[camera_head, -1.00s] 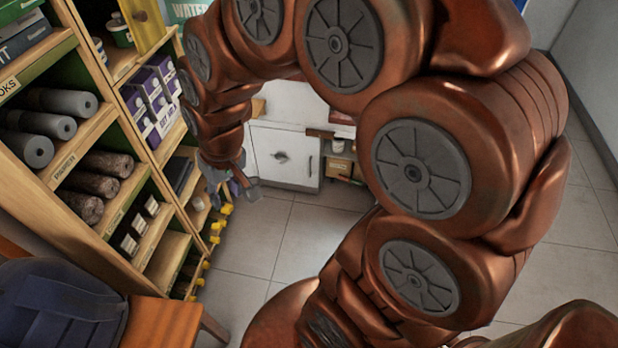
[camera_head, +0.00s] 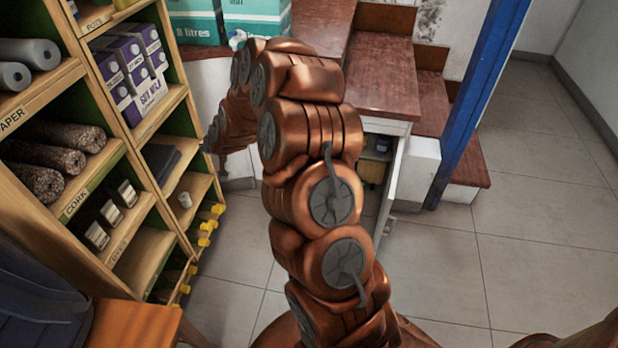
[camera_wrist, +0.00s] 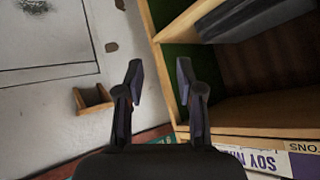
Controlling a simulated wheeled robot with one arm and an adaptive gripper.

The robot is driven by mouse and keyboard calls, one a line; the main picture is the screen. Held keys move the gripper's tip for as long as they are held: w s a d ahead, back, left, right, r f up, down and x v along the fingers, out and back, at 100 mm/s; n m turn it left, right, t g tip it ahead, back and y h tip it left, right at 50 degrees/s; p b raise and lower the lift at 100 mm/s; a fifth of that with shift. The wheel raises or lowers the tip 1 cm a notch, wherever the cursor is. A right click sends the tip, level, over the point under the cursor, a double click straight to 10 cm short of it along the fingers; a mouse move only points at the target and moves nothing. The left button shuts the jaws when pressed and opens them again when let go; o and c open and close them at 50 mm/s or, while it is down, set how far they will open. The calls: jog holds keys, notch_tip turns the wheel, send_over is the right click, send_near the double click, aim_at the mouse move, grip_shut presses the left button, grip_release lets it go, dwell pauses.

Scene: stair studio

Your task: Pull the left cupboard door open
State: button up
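The white cupboard (camera_head: 386,126) is built under the brown steps. A narrow white door (camera_head: 393,185) stands swung out at its right side, nearly edge-on, with a small grey handle low on it. The left door is mostly or wholly hidden behind my arm in the head view. My gripper (camera_head: 209,140) is left of the cupboard, near the shelf, and only partly shows. In the wrist view my gripper (camera_wrist: 160,72) is open, with nothing between its fingers. A pale panel with dark lines (camera_wrist: 50,50) lies beyond it; I cannot tell whether it is the left door.
The wooden shelf unit (camera_head: 150,205) with rolls and soy milk cartons (camera_head: 130,65) stands close on the left. Its side is near my gripper in the wrist view. A blue post (camera_head: 470,95) stands right of the steps. The tiled floor (camera_head: 530,260) at right is clear.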

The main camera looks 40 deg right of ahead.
jog(key=w+d+f+m+t+h+b, duration=0.25)
jog(key=d+f+h+b, duration=0.4)
jog(key=d+f, duration=1.2)
jog(key=s+d+f+m+h+b, duration=0.1)
jog(key=s+d+f+h+b, duration=0.2)
jog(key=s+d+f+b, duration=0.35)
jog(key=s+d+f+m+h+b, duration=0.1)
jog(key=s+d+f+h+b, duration=0.25)
jog(key=d+f, duration=0.55)
jog(key=w+d+f+y+b, duration=0.1)
jog(key=w+d+b, duration=0.3)
jog(key=w, duration=0.1)
jog(key=shift+d+t, duration=0.4)
jog(key=shift+t, duration=0.05)
jog(key=shift+f, duration=0.1)
jog(key=shift+c, duration=0.4)
grip_shut()
jog(key=shift+s, duration=0.1)
